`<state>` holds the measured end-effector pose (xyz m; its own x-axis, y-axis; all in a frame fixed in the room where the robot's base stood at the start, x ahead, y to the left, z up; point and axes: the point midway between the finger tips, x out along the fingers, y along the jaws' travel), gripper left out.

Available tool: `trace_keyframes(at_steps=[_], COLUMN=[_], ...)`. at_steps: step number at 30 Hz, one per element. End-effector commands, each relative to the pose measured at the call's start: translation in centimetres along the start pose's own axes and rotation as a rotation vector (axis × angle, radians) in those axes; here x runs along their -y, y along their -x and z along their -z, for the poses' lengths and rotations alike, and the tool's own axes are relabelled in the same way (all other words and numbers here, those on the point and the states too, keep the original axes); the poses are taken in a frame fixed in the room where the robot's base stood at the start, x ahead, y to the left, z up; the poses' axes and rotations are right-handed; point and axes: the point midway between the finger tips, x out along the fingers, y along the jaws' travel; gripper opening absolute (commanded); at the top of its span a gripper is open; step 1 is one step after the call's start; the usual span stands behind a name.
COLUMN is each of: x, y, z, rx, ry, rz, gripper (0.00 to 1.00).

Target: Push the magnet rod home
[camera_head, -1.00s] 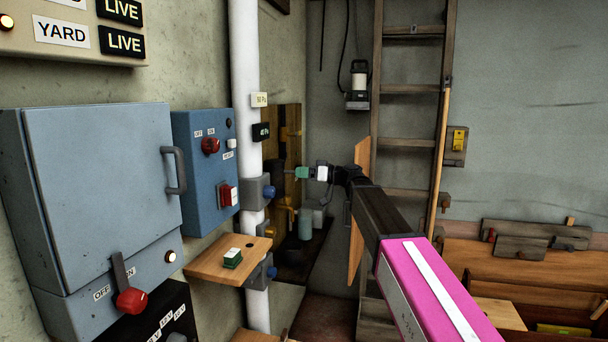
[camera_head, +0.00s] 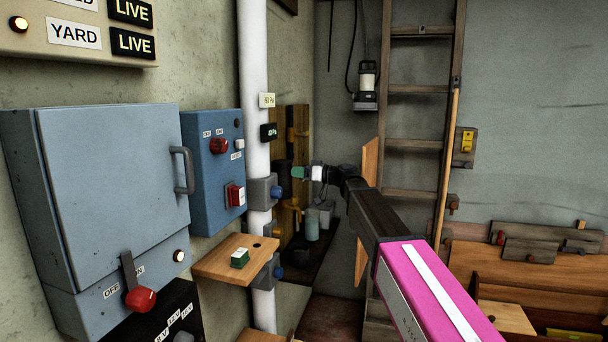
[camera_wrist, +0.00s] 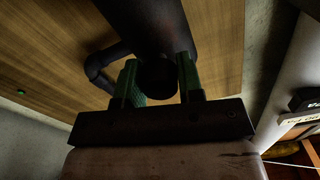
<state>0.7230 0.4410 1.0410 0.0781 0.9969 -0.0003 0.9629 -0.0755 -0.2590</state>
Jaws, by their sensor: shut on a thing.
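My gripper (camera_head: 297,172) is at the far end of my arm, beside a dark upright body (camera_head: 283,178) on the wooden board behind the white pipe. In the wrist view, the green fingers of my gripper (camera_wrist: 160,82) are shut on the dark round end of the magnet rod (camera_wrist: 158,80). The dark cylindrical body (camera_wrist: 145,25) lies just beyond it, with a bent dark pipe at its left. The rod's shaft is hidden, so I cannot tell how deep it sits.
A white pipe (camera_head: 254,90), a blue switch box (camera_head: 212,170) and a small wooden shelf (camera_head: 225,265) stand left of my arm. A ladder (camera_head: 415,90) leans behind it. Yellow fittings (camera_head: 291,204) and a pale canister (camera_head: 312,225) are below my gripper.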

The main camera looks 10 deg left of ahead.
Motion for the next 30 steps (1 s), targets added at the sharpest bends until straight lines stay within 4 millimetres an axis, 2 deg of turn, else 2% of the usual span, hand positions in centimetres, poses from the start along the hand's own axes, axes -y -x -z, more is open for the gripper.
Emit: trace_keyframes(at_steps=[3,4,6,17,20,30], x=[-0.1,-0.1,-0.1,0.0,0.0,0.0], y=[-0.2,-0.2,-0.2,0.3,1.4,7.7], z=[0.1,0.1,0.1,0.0,0.0,0.0], rx=[-0.001,-0.001,-0.001,-0.001,-0.001,-0.002], ry=[0.0,0.0,0.0,0.0,0.0,0.0], rz=[0.0,0.0,0.0,0.0,-0.001,-0.002], gripper=[0.0,0.41,0.6,0.6,0.6,0.6])
